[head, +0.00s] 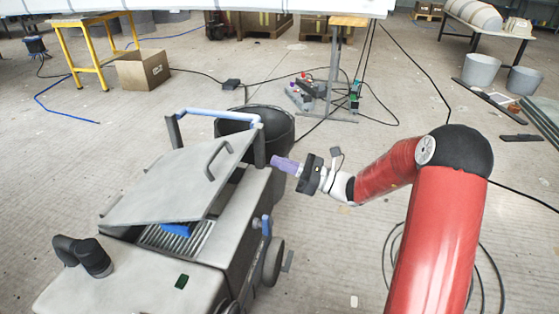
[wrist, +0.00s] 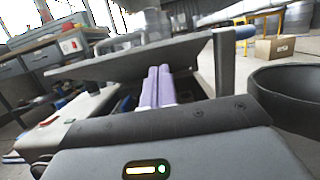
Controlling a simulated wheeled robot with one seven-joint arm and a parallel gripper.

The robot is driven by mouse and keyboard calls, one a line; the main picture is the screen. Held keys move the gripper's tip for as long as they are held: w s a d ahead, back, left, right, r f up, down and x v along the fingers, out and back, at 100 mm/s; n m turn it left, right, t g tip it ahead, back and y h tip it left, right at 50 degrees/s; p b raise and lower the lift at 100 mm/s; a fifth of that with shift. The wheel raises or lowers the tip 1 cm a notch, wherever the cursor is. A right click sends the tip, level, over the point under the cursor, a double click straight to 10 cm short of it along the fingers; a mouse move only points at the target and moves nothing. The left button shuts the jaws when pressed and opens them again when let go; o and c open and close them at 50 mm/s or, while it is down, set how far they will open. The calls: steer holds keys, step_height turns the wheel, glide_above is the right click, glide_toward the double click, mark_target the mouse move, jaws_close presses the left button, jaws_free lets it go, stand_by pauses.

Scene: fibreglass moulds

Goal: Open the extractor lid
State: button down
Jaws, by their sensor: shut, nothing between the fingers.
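The extractor (head: 225,235) is a grey box-like machine on wheels at the lower left of the head view. Its flat grey lid (head: 160,190) is tilted and partly raised, showing a grille (head: 175,238) and something blue inside. A grey handle (head: 217,160) sits on top of the lid. My gripper (head: 273,161), with purple fingers, is shut and empty by the machine's right side, near the upright post. In the wrist view the lid (wrist: 140,58) shows nearly edge-on, and my gripper's fingers (wrist: 158,70) overlap its lower edge. I cannot tell whether they touch it.
A blue bar (head: 212,115) spans the uprights behind the lid. A black bucket (head: 275,125) stands right behind the machine. Cables lie on the floor. A cardboard box (head: 142,70) and yellow trestle (head: 80,50) are farther back. The floor right of the machine is mostly open.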

mark_target(247, 142)
steer(key=w+a+r, duration=0.1)
steer(key=a, duration=0.2)
steer(key=w+a+r, duration=0.1)
steer(key=a+r, duration=0.1)
steer(key=w+a+r, duration=0.1)
steer(key=a+r, duration=0.1)
steer(key=a, duration=0.1)
steer(key=shift+a, duration=0.35)
steer(key=shift+r, duration=0.15)
